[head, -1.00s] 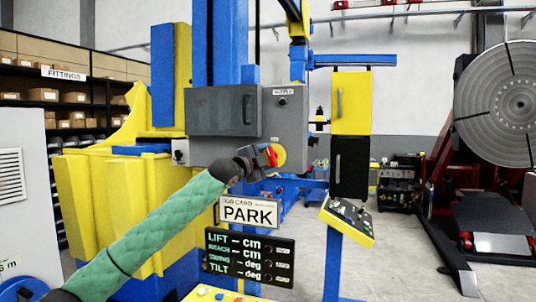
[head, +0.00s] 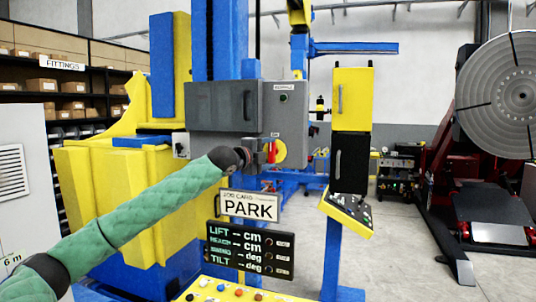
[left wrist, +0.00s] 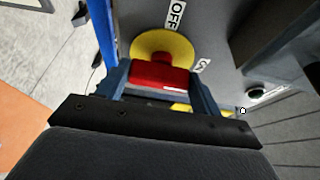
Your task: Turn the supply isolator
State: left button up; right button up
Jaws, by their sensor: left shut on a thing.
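The supply isolator is a red handle on a round yellow plate (head: 280,152), low on the front of a grey box (head: 287,115). In the left wrist view the red handle (left wrist: 160,75) sits between the two fingers of my left gripper (left wrist: 162,85), in front of the yellow disc (left wrist: 160,46). A label reading OFF (left wrist: 176,14) is beside the disc. My left gripper also shows in the head view (head: 268,152), shut on the handle and partly covering it. My right gripper is not in view.
A dark grey cabinet (head: 222,107) adjoins the box on the left. Below the gripper are a PARK sign (head: 250,206) and a black readout panel (head: 250,250). A sloped control panel (head: 347,213) stands to the right, with open floor beyond.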

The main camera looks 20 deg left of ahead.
pick_arm(q)
jog(key=shift+d+f, duration=0.1)
jog(key=shift+f, duration=0.1)
jog(key=o, duration=0.8)
jog(key=shift+o, duration=0.9)
jog(key=shift+r, duration=0.15)
